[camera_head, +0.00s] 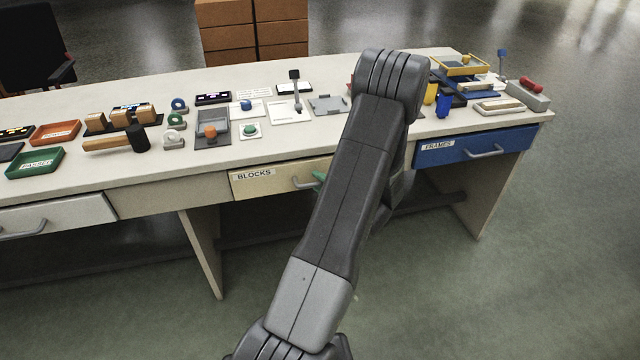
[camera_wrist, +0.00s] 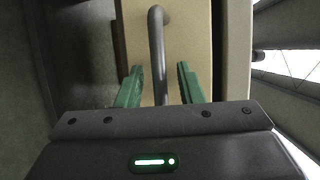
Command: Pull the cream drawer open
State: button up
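The cream drawer (camera_head: 262,182) carries the label BLOCKS and sits under the table top, left of my arm in the head view. Its front looks flush with the bench. Its grey bar handle (camera_head: 304,184) is partly hidden by my arm. In the wrist view the cream front (camera_wrist: 187,45) fills the middle, with the handle (camera_wrist: 157,50) running down between the green fingers. My gripper (camera_wrist: 160,85) is open, one finger on each side of the handle, with gaps showing on both sides. In the head view only a green fingertip (camera_head: 319,177) shows beside the handle.
A blue drawer (camera_head: 475,146) labelled FRAMES is to the right, and a pale drawer (camera_head: 60,215) with a handle is at the left. The table top (camera_head: 150,180) holds trays, a mallet and small parts. The floor in front is clear.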

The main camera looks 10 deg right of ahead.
jog(key=shift+c, duration=0.4)
grip_shut()
